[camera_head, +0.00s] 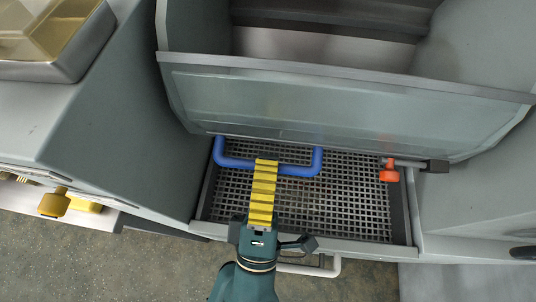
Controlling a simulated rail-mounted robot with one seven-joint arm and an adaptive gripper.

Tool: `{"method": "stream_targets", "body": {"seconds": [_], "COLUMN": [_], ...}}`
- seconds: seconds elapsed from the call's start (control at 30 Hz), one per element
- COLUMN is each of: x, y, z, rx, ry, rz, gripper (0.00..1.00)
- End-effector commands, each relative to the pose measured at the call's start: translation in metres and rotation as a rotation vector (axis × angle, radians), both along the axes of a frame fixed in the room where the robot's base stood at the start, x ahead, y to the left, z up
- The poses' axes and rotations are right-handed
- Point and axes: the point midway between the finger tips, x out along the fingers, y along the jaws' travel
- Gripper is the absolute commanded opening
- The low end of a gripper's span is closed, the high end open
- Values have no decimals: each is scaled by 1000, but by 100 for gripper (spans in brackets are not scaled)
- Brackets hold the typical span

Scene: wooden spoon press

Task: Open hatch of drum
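The drum hatch (340,112) is a clear, greenish panel with a grey upper rim, in the middle of the head view. A blue bar handle (232,163) is at its lower edge. The dark inside of the drum (320,45) shows above the rim. My gripper (265,164) has yellow ridged fingers and reaches up from below, with its tips at the middle of the blue handle. The fingers overlap in this view, so I cannot tell whether they are closed around the bar or only beside it.
A perforated metal tray (340,205) lies below the hatch. An orange knob (389,172) on a grey rod is to the right. A metal bin (60,40) stands at upper left, and yellow knobs (54,203) stick out at lower left. A white handle (310,268) is at the front.

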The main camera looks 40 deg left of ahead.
Motion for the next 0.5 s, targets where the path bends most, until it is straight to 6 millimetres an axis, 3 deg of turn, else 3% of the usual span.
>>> {"method": "stream_targets", "body": {"seconds": [0.33,0.5], "x": [-1,-19], "y": [-1,-13], "z": [-1,-14], "rx": [0,-2], "ry": [1,5], "rz": [-1,0], "gripper": [28,28]}}
